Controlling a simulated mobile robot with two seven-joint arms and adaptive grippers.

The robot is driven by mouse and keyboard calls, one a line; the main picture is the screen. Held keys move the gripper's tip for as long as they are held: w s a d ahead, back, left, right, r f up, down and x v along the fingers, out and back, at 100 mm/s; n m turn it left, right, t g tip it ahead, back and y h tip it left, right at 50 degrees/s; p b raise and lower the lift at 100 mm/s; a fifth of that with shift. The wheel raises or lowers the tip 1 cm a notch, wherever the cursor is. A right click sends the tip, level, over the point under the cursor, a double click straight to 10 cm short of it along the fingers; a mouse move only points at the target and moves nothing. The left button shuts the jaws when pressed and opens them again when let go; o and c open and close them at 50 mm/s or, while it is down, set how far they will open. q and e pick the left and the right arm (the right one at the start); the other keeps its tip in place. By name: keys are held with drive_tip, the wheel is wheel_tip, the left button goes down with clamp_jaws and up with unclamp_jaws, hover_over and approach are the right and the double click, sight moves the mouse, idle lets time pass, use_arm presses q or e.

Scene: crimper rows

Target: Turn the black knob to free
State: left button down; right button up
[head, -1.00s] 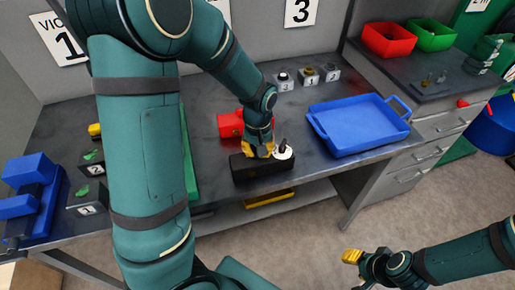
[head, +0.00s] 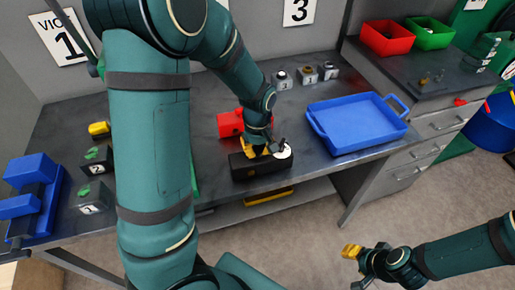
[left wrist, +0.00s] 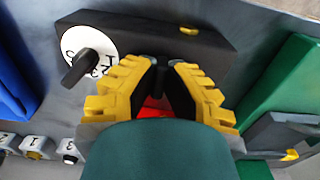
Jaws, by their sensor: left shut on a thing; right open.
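A black box (head: 262,172) stands near the table's front edge. It carries a white dial (head: 285,156) with dark marks and a black lever; the dial also shows in the left wrist view (left wrist: 103,45), where the lever (left wrist: 79,68) points down-left. My left gripper (head: 258,150) is over the box, beside the dial. In the left wrist view, its yellow fingers (left wrist: 160,72) are shut on a small dark part that looks like a black knob (left wrist: 160,65), mostly hidden between the fingertips. The dial's lever is outside the fingers. My right gripper (head: 351,251) is open and empty, away from the table.
A red block (head: 229,124) lies just behind the box. A blue tray (head: 355,125) is to the right, and small numbered blocks (head: 306,75) stand behind. A blue stepped object (head: 30,195) and dark numbered blocks (head: 96,195) are at left. Table between box and tray is clear.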

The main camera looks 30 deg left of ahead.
sight(257, 149)
use_arm(q)
drive_tip(key=shift+f, duration=0.1)
drive_tip(key=c, duration=1)
unclamp_jaws()
wheel_tip(257, 149, up, 12)
drive_tip(key=shift+r, duration=0.1)
